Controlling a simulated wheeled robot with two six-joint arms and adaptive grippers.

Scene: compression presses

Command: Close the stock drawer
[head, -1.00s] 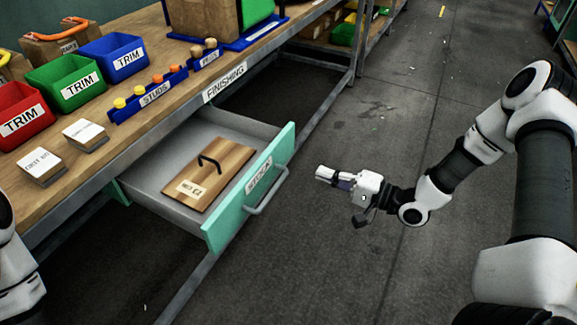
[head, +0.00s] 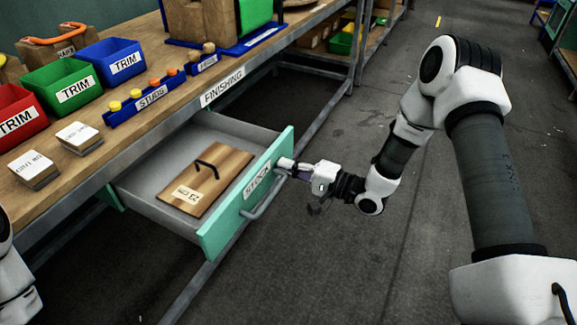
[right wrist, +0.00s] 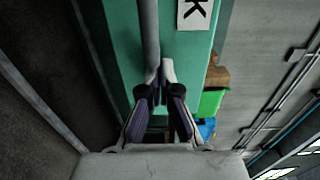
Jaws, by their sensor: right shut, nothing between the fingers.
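The stock drawer (head: 218,232) stands pulled out from under the bench, with a teal front labelled STOCK and a grey bar handle (head: 266,199). A wooden board (head: 222,172) with a black handle and a label lies inside it. My right gripper (head: 284,163) is shut and empty, its fingertips at the outer face of the drawer front near its far end. In the right wrist view the fingers (right wrist: 160,72) point at the teal front, close beside the handle bar (right wrist: 149,35); I cannot tell whether they touch it. The left gripper is out of view.
The bench (head: 150,128), labelled FINISHING, holds red (head: 17,112), green (head: 68,85) and blue (head: 117,60) TRIM bins, a STUDS rack (head: 146,97) and card stacks (head: 80,137). Floor right of the drawer is clear apart from my arm.

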